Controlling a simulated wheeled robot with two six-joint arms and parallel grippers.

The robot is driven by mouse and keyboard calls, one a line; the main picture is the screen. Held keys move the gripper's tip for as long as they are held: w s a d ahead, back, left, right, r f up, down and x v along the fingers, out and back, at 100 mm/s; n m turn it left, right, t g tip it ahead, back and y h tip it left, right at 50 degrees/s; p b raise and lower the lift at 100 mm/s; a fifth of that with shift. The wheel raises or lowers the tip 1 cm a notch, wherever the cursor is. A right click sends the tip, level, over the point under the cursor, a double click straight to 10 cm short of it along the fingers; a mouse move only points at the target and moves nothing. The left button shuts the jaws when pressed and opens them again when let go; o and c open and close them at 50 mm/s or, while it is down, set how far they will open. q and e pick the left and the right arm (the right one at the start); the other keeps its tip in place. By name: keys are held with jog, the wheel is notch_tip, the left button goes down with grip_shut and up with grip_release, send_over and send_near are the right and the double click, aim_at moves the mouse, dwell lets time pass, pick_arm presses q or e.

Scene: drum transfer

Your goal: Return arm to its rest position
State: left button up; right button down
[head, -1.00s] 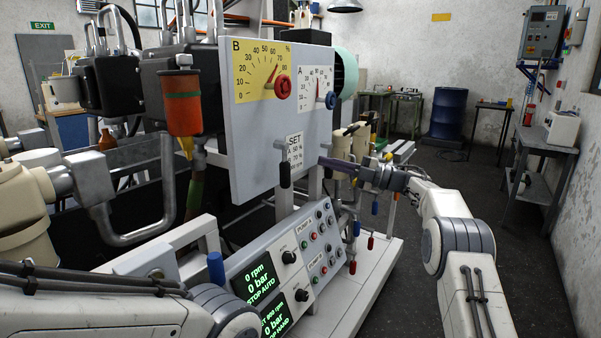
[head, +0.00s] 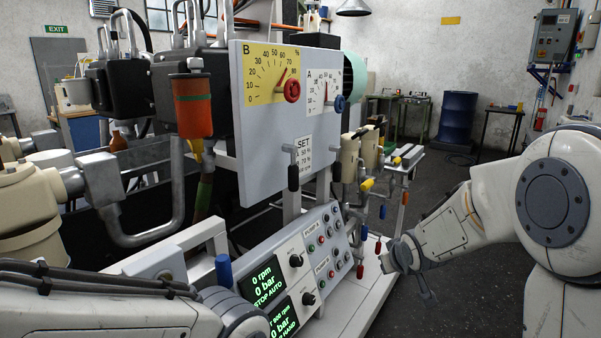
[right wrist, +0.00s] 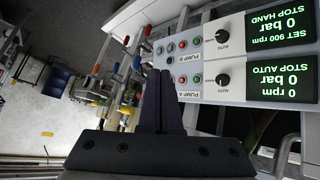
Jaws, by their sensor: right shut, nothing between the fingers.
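My right arm (head: 465,222) comes in from the right, bent, with its forearm reaching left and down. Its wrist end (head: 402,257) is beside the front right of the machine's base, apart from the console. In the right wrist view my right gripper (right wrist: 161,78) is shut, its dark fingers together with nothing held. They point toward the upside-down control console (right wrist: 215,60). My left arm (head: 110,305) lies across the lower left of the head view; its gripper is outside the picture.
The dial board (head: 285,120) stands above the sloped console (head: 320,255). Levers with yellow, blue and red grips (head: 367,184) project near my right wrist. A blue drum (head: 456,117) stands at the back. The floor (head: 455,300) right of the base is open.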

jog(key=s+a+f+m+g, duration=0.1)
jog(key=s+f+g, duration=0.25)
jog(key=s, duration=0.65)
jog(key=s+a+f+m+g, duration=0.15)
jog(key=s+f, duration=0.25)
jog(key=s, duration=0.6)
jog(key=s+a+r+n+g+y, duration=0.1)
jog(key=s+a+r+n+g, duration=0.2)
jog(key=s+a, duration=0.4)
jog(key=s+a+r+n+g, duration=0.1)
jog(key=s+a+r+n, duration=0.25)
jog(key=s+a, duration=0.3)
notch_tip(320, 180, up, 13)
jog(key=p, duration=1.3)
jog(key=shift+s+d, duration=0.25)
jog(key=shift+s, duration=0.05)
